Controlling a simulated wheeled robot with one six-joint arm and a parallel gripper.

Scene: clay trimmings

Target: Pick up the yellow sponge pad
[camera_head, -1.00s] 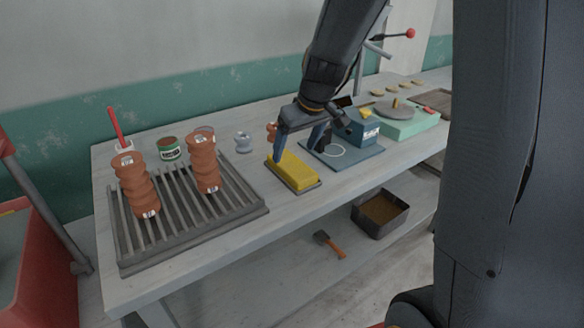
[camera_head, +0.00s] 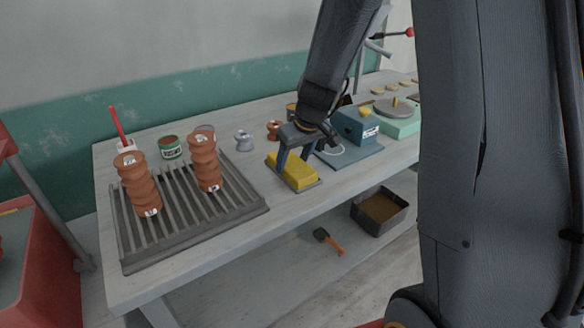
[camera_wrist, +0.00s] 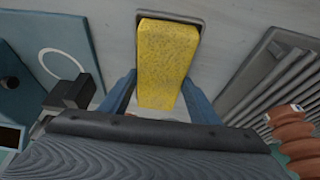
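The yellow sponge pad (camera_head: 299,177) is a long block lying in a shallow dark grey tray (camera_head: 311,188) near the front edge of the workbench. In the wrist view the sponge (camera_wrist: 166,55) runs down the middle, with the tray rim (camera_wrist: 170,14) at its far end. My gripper (camera_head: 295,163) points down over the sponge. The sponge's near end is hidden behind the gripper body.
A slatted rack (camera_head: 180,235) with two brown ribbed clay pieces (camera_head: 138,185) stands left of the sponge. A blue device (camera_head: 352,127) on a blue board (camera_head: 358,158) is close on the right. A small grey spool (camera_head: 243,141) and a green tin (camera_head: 170,149) stand behind.

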